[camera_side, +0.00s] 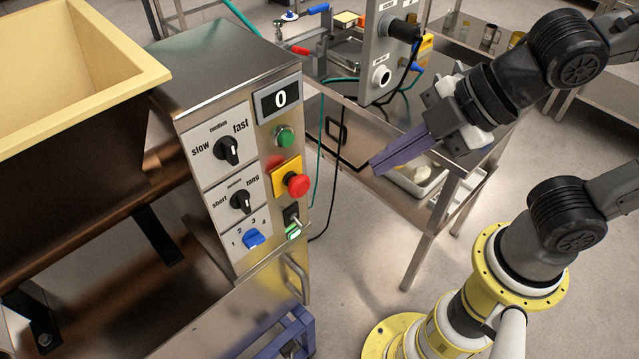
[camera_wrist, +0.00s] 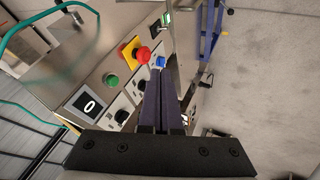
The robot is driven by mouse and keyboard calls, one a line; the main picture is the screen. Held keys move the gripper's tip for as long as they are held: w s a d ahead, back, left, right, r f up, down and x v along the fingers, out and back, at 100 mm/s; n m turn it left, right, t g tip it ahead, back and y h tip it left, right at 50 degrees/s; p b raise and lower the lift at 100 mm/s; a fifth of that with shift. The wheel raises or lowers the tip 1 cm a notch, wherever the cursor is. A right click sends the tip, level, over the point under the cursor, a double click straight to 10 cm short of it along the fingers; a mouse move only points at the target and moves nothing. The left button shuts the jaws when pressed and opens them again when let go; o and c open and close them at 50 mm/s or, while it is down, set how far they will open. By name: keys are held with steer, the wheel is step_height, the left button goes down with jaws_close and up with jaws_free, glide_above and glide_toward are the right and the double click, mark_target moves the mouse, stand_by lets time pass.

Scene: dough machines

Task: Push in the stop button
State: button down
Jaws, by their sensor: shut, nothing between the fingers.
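The control panel (camera_side: 250,160) of the dough machine is in the middle left of the side view. A red mushroom button (camera_side: 297,185) stands out from a yellow plate (camera_side: 286,176) on it. A second red part (camera_side: 274,163) shows just behind that plate, mostly hidden, and may be a flat red button. A green button (camera_side: 284,137) is above. The wrist view also shows the red mushroom button (camera_wrist: 142,55) and the green button (camera_wrist: 111,80). My gripper (camera_side: 375,169) is shut and empty, right of the panel and apart from it. Its fingers point toward the panel.
A display (camera_side: 281,99) reads 0. Two black knobs, a blue knob (camera_side: 254,238) and a lit green switch (camera_side: 294,231) share the panel. A metal handle (camera_side: 297,277) sticks out below. A steel table (camera_side: 440,190) with a tray stands behind my gripper.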

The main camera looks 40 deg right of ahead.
mark_target(297, 185)
steer(key=shift+s+a+f+n, duration=0.15)
steer(key=shift+s+a+n, duration=0.25)
steer(key=shift+s+a, duration=0.35)
steer(key=shift+w+f, duration=0.1)
steer(key=w+a+f, duration=0.3)
steer(key=w+f, duration=0.4)
steer(key=w, duration=0.1)
steer(key=shift+w+a+f, duration=0.2)
steer(key=shift+w+a, duration=0.2)
